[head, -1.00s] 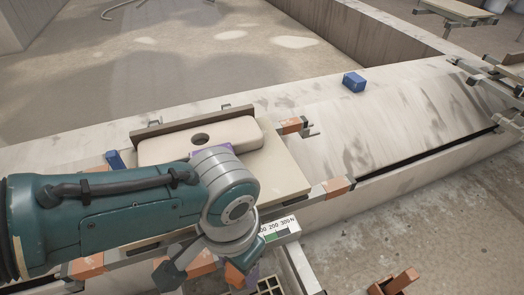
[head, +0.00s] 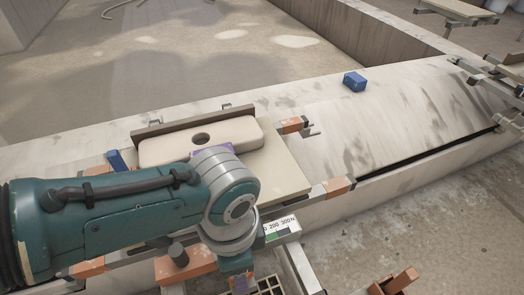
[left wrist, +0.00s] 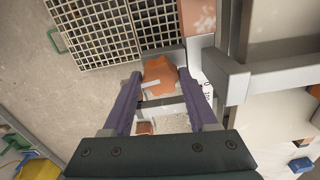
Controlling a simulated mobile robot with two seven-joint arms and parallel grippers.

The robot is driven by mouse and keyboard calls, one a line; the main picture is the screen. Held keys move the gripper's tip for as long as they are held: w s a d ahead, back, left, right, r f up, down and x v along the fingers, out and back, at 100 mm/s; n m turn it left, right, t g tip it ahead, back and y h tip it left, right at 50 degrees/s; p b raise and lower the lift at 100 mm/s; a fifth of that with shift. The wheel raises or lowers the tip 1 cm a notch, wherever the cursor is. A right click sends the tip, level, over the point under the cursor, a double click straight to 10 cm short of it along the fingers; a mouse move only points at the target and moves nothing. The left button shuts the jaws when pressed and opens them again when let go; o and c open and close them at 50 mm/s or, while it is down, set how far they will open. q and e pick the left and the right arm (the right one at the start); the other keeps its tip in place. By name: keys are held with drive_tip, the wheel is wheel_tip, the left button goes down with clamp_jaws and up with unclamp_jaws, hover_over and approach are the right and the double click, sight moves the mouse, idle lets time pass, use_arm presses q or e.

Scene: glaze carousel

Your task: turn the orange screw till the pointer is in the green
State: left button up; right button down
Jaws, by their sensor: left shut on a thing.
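The orange screw (left wrist: 160,76) shows in the left wrist view as a lobed knob between the two purple fingers of my left gripper (left wrist: 161,80). The gripper is shut on it. In the head view my left gripper (head: 243,282) is at the bottom edge, mostly under my own wrist, and the screw is hidden there. The scale (head: 281,229) beside my wrist has printed numbers up to 300 N, a green band and a dark part. Part of it is covered, and I cannot make out the pointer. My right gripper is in neither view.
A pale slab with a hole (head: 235,139) lies on a board by the trough's rim, partly behind my arm. A blue block (head: 354,81) sits on the rim. A metal grating (left wrist: 95,35) and a grey bar (left wrist: 275,73) flank the screw in the wrist view.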

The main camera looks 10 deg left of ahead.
use_arm(q)
drive_tip(key=shift+d, duration=0.1)
idle(0.3)
drive_tip(key=o, duration=1.4)
wheel_tip(320, 180, up, 10)
drive_tip(key=p, duration=0.6)
